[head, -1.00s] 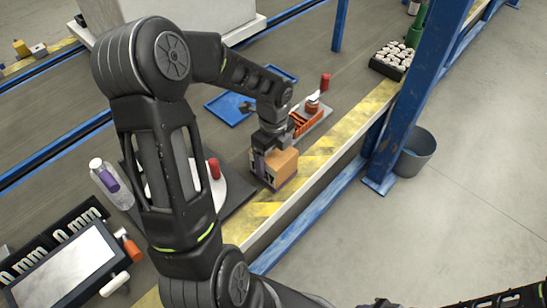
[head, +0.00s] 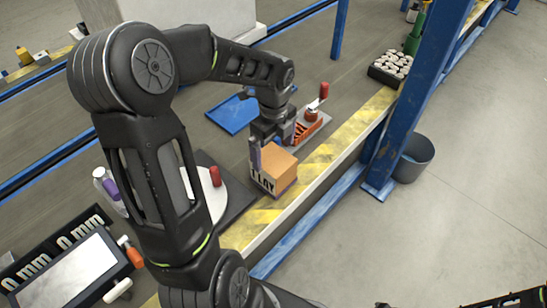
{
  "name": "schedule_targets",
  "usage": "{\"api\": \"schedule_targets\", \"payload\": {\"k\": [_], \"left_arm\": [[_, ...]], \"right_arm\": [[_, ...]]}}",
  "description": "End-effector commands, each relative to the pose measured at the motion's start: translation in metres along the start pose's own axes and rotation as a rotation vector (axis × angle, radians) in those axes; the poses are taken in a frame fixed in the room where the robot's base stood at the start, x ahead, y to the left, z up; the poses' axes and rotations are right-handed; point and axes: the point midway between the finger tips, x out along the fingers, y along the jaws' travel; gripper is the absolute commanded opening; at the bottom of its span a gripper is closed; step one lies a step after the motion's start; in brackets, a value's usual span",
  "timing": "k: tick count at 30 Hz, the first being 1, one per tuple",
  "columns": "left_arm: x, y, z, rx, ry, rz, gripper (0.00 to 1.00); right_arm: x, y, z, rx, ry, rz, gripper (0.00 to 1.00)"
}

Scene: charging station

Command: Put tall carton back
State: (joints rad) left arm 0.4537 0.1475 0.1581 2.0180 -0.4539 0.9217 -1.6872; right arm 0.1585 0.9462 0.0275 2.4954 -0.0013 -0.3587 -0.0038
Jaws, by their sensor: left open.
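My left gripper (head: 258,152) is open at the carton's upper left side, with a finger close against that side. Whether it touches the carton I cannot tell. My right gripper does not show clearly; only dark parts of my right arm are at the bottom right edge.
A red-handled clamp fixture (head: 312,118) stands just behind the carton. A blue tray (head: 232,113) lies behind my left arm. A round white plate (head: 207,195), a bottle (head: 108,185) and a display (head: 70,272) are at left. A blue post (head: 405,100) rises at right.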

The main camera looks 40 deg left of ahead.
Motion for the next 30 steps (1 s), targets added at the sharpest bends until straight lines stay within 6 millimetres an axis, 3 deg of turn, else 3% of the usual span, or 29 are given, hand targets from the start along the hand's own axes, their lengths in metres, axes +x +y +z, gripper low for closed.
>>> {"api": "schedule_targets", "payload": {"k": [3,9,30], "left_arm": [[-0.026,0.0,0.0,0.001,-0.001,-0.002,1.0],[-0.045,0.0,0.0,0.0,0.0,0.0,1.0],[-0.046,0.0,0.0,0.001,0.0,0.001,1.0]], "right_arm": [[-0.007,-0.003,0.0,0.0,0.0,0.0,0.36],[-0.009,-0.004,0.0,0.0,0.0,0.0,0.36],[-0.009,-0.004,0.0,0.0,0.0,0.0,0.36]]}}
